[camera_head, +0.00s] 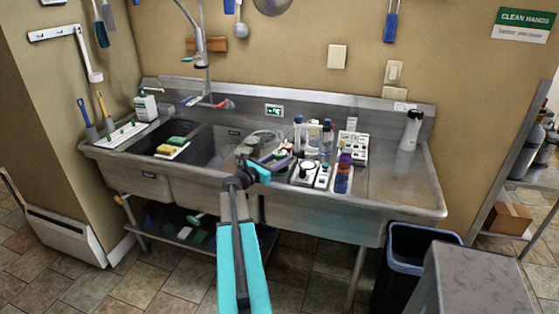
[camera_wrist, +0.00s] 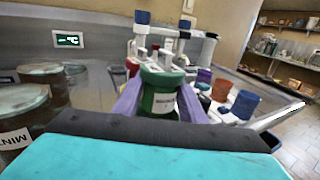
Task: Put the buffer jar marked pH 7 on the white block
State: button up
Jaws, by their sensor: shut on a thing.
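In the head view my gripper (camera_head: 279,159) is over the sink's middle, at the left of the crowded bench items; the jar is hard to make out there. A red jar (camera_wrist: 221,90) and a blue jar (camera_wrist: 246,103) stand to the right in the wrist view. I cannot single out the white block among several white items.
Blue-capped bottles (camera_head: 326,142) and a white-topped device (camera_head: 306,171) crowd the area right of my gripper. Brown jars (camera_wrist: 22,108) show at the wrist view's left. The right drainboard (camera_head: 395,178) is mostly clear, with a white bottle (camera_head: 411,130) at its back.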

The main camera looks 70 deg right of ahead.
jog(key=shift+f, duration=0.55)
jog(key=shift+f, duration=0.15)
jog(key=o, duration=1.2)
jog(key=shift+c, duration=0.2)
jog(key=b+v, duration=0.4)
jog(key=v, duration=1)
jog(key=shift+d+f, duration=0.15)
jog(key=shift+f, duration=0.05)
